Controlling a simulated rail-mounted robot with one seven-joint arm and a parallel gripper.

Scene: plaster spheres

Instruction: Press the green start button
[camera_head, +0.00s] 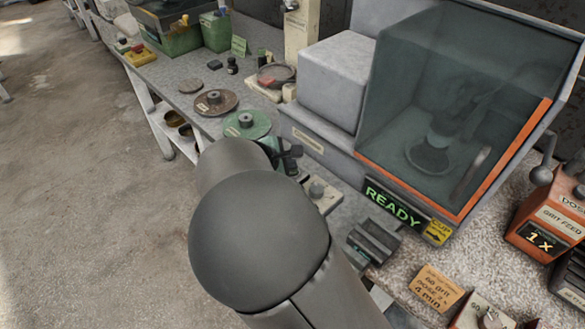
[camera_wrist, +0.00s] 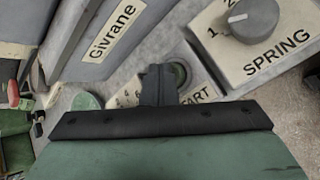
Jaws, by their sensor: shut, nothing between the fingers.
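The green start button (camera_wrist: 181,74) sits in a round dark surround on a pale panel marked START in the wrist view. My gripper (camera_wrist: 160,84) is shut, with its black fingertips together and empty. They are just left of the button and cover part of it. I cannot tell whether they touch it. In the head view my gripper (camera_head: 291,158) is at the front of the grey machine, and the button is hidden there behind my arm.
The SPRING knob (camera_wrist: 253,18) is on the panel right of the button. The grey machine (camera_head: 335,80) has a tinted hood and a lit READY display (camera_head: 393,204). Green (camera_head: 247,125) and brown (camera_head: 215,103) discs lie on the bench. The orange dosing box (camera_head: 548,222) stands at the right.

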